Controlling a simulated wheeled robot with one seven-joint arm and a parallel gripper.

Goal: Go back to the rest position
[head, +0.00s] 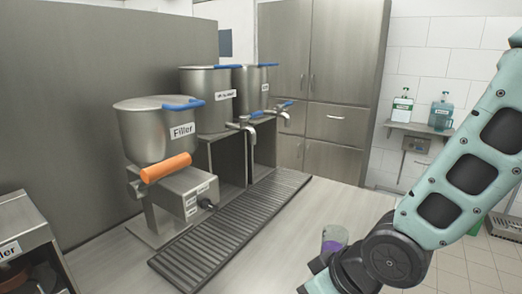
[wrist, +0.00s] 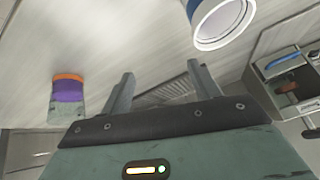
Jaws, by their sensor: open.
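My gripper (wrist: 162,82) is open in the wrist view, with its two grey fingers apart and nothing between them. In the head view my arm comes in from the right, and the fingers are not clearly seen. A clear cup with purple contents (head: 334,236) stands on the counter just behind my wrist, which hides its lower part. In the wrist view a cup with an orange and a purple band (wrist: 68,92) is left of the fingers, apart from them. I cannot tell whether it is the same cup.
The filler (head: 157,130) with its orange handle (head: 166,168) stands at left. Metal dispensers (head: 207,98) stand behind it, along a ribbed drip tray (head: 236,226). A white and blue round container (wrist: 222,22) is up right in the wrist view. The counter (head: 265,265) between tray and arm is clear.

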